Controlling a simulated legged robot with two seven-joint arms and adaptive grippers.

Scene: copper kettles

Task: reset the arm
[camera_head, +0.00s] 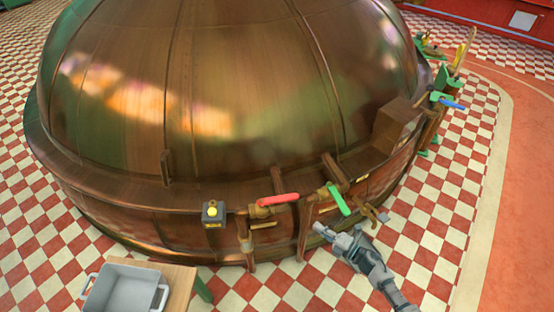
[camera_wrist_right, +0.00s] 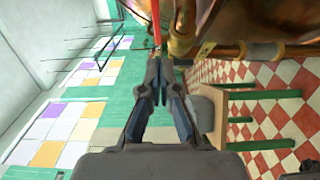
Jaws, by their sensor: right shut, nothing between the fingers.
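My right arm comes in from the bottom right in the head view. Its gripper (camera_head: 322,230) is in front of the copper kettle (camera_head: 250,90), a little below the green valve lever (camera_head: 338,199). In the right wrist view the gripper fingers (camera_wrist_right: 158,84) are shut with nothing between them. A red valve lever (camera_head: 279,199) sits left of the green one on the kettle's pipework, and a red bar shows just beyond the fingertips in the wrist view (camera_wrist_right: 156,22). The gripper looks apart from the levers. My left gripper is not in view.
A grey bin (camera_head: 122,290) stands on a wooden table (camera_head: 180,283) at the bottom left. A small box with a yellow button (camera_head: 213,213) is on the kettle's front. A blue lever (camera_head: 453,104) is at the right. Checkered floor (camera_head: 420,230) is open around my arm.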

